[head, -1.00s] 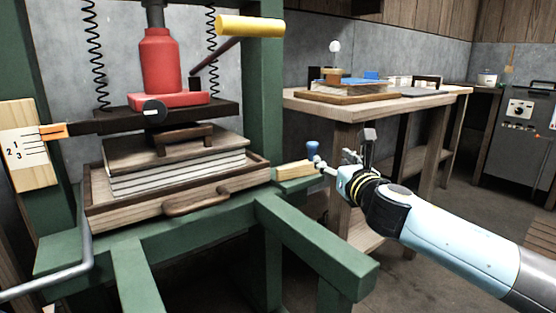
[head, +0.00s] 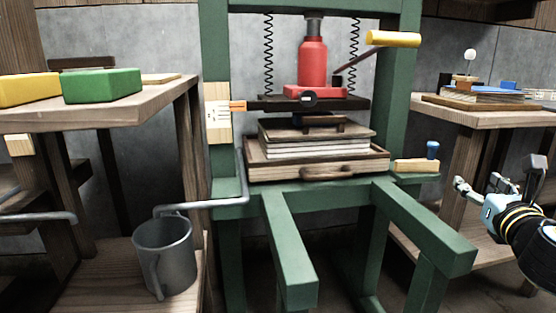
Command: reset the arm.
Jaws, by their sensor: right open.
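My right gripper (head: 498,188) is at the right edge of the head view, open and empty. It is in front of the right-hand table and to the right of the green press frame (head: 215,150), apart from both. My right arm comes in from the right, and most of it is out of the picture. My left gripper is not in view.
The press holds a red jack (head: 312,65) above a stacked mould in a wooden tray (head: 270,172). A yellow-handled lever (head: 393,39) sticks out right. Green beams (head: 435,245) jut forward. A grey mug (head: 165,262) stands on a low shelf at left, below green (head: 102,86) and yellow blocks.

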